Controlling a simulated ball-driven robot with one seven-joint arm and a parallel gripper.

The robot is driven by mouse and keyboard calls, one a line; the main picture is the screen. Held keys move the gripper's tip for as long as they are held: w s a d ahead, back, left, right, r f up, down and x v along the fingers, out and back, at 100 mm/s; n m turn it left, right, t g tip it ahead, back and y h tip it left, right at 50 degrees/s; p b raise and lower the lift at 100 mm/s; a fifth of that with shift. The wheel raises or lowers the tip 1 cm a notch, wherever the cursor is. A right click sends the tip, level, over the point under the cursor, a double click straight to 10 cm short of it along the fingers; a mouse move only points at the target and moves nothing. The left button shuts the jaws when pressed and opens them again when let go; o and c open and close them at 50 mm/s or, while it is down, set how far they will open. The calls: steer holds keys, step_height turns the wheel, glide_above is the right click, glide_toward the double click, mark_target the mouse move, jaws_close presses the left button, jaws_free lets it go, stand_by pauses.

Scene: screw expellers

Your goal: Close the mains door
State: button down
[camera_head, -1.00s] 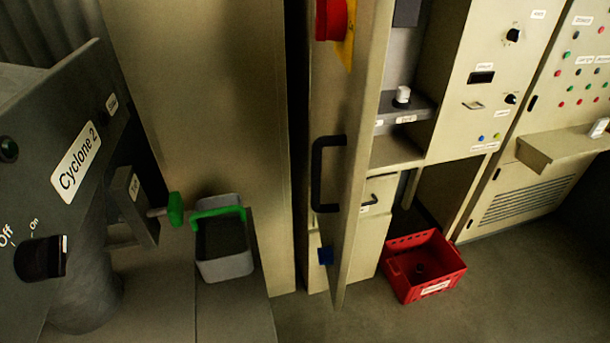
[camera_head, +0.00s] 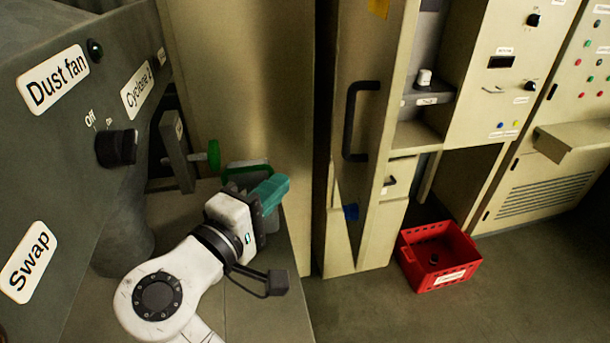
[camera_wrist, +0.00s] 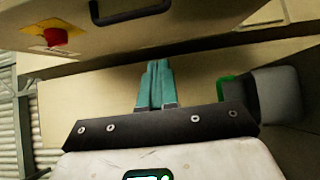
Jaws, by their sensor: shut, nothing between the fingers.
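The mains door (camera_head: 371,60) is a tall beige panel with a black bar handle (camera_head: 350,120), standing open in front of the cabinet in the head view. In the wrist view the door panel (camera_wrist: 200,30) crosses the top, with its handle (camera_wrist: 130,12) and a red knob (camera_wrist: 55,37) on a yellow plate. My gripper (camera_head: 280,184) has teal fingers and is to the left of the door, lower than the handle and apart from it. The fingers also show in the wrist view (camera_wrist: 155,82), shut together and empty.
A grey bin (camera_wrist: 277,95) with a green handle is beside my gripper, partly hidden in the head view. A dark control panel (camera_head: 60,125) with switches stands at left. A red crate (camera_head: 440,262) sits on the floor right of the door. Floor at the lower right is clear.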

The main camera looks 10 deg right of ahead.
steer(key=s+d+p+x, duration=0.2)
steer(key=p+x, duration=0.1)
steer(key=x, duration=0.9)
steer(key=shift+f, duration=0.15)
steer(key=shift+d, duration=0.15)
